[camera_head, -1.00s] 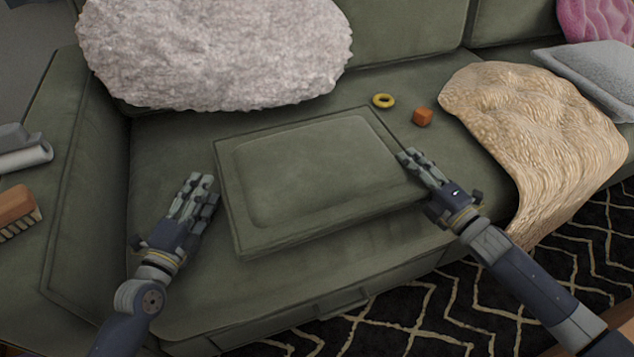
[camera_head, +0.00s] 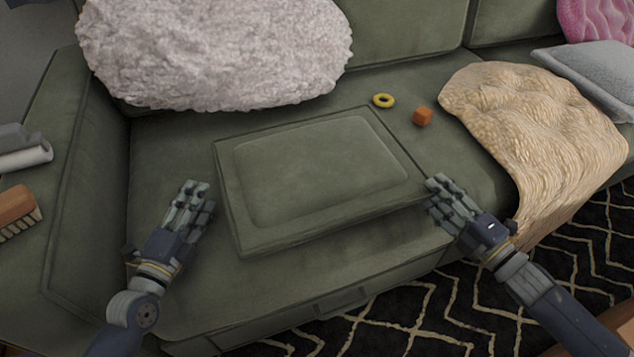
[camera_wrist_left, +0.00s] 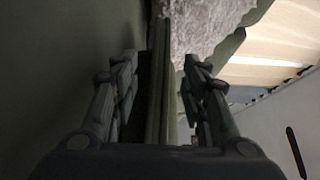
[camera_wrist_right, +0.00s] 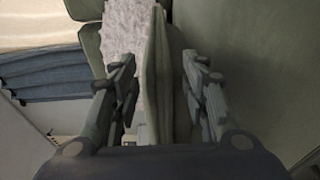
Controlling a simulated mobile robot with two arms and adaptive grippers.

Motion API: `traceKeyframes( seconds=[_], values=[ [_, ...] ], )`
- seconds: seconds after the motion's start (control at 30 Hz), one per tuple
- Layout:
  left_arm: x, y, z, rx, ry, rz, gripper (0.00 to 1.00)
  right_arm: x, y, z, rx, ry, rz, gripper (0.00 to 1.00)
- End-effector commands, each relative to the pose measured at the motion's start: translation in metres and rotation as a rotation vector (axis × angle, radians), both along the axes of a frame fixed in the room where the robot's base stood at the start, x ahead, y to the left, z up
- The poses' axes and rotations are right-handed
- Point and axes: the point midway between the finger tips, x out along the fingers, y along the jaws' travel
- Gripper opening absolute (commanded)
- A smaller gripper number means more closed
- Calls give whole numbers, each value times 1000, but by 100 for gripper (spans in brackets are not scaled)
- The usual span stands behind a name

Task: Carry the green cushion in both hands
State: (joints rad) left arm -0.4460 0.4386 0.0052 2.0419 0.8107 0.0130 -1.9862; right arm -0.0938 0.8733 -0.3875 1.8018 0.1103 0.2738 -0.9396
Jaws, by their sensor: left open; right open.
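The green cushion (camera_head: 320,170) is a flat rectangular pad with a raised centre. It lies on the seat of the green sofa. My left gripper (camera_head: 196,190) is open just off the cushion's left side, and a gap shows between them. My right gripper (camera_head: 439,188) is open at the cushion's right end; from the head I cannot tell if it touches. In the left wrist view the cushion's edge (camera_wrist_left: 160,90) stands between the open fingers. In the right wrist view the cushion's edge (camera_wrist_right: 158,85) also lies between the open fingers.
A large fluffy pale cushion (camera_head: 215,50) leans on the backrest. A yellow ring (camera_head: 383,101) and an orange block (camera_head: 422,117) lie behind the cushion. A beige throw (camera_head: 535,130) drapes at right. A brush (camera_head: 18,210) and a grey roll (camera_head: 24,158) lie on the left armrest.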

Motion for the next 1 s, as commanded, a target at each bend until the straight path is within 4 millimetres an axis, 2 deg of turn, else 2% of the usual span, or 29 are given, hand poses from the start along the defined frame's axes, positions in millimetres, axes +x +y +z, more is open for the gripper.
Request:
traceKeyframes(
  seconds=[0.1,0.3,1.0],
  values=[
    [0,0,0,0,0,0,41,-12,-8,-1,-1,2,0,41],
    [0,0,0,0,0,0,41,-23,-15,0,-1,0,1,41],
    [0,0,0,0,0,0,41,-25,-17,0,-2,-1,1,41]
  ],
)
